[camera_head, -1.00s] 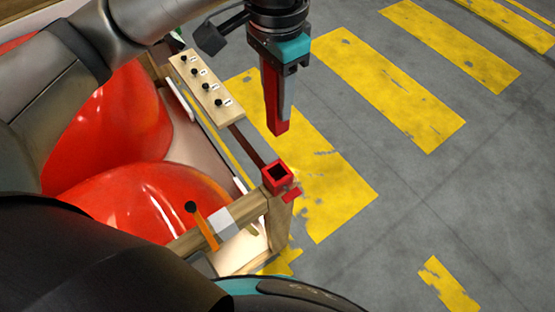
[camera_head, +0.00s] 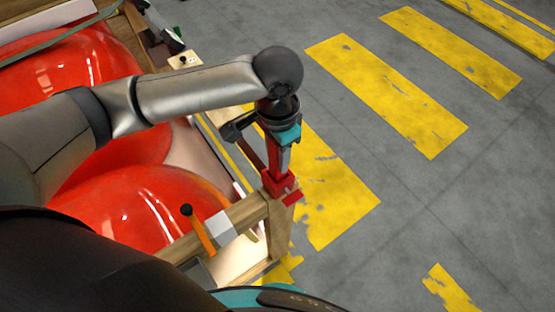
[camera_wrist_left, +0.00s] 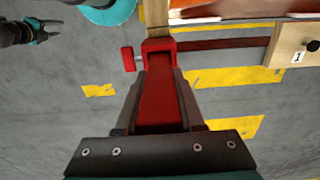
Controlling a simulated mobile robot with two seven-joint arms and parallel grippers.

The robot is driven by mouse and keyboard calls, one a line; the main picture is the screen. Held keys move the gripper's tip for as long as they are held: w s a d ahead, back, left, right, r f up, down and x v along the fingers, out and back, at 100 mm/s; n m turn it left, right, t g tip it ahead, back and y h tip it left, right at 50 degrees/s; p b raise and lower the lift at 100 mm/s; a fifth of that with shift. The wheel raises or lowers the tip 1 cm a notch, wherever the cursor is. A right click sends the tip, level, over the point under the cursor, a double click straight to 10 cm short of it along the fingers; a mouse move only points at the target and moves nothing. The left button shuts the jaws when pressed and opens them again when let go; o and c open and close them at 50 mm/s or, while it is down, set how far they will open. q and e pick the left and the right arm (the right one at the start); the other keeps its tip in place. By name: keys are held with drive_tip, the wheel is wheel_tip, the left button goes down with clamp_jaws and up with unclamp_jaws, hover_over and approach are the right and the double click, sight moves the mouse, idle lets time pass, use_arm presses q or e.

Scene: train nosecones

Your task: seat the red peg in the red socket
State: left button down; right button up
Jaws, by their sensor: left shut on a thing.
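My left gripper (camera_head: 283,160) is shut on the red peg (camera_wrist_left: 160,100), a long square bar pointing down. In the head view the gripper and peg stand right above the red socket (camera_head: 283,190), a square red holder on the corner of a wooden frame. The peg's lower end meets the socket's mouth; how deep it sits is hidden. In the left wrist view the peg's far end lines up with the socket (camera_wrist_left: 158,46). My right gripper (camera_wrist_left: 48,29) shows small and far off at the upper left of the wrist view, empty, its fingers looking apart.
The wooden frame's post (camera_head: 279,225) stands under the socket. An orange lever with a black knob (camera_head: 198,228) and big red nosecones (camera_head: 130,205) lie to the left. A numbered wooden board (camera_wrist_left: 292,45) is near. Striped floor to the right is clear.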

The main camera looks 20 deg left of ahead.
use_arm(q)
wheel_tip(320, 180, down, 2)
drive_tip(key=shift+f, duration=0.3)
drive_tip(key=shift+f, duration=0.3)
drive_tip(key=c, duration=0.5)
unclamp_jaws()
drive_tip(key=shift+r, duration=0.1)
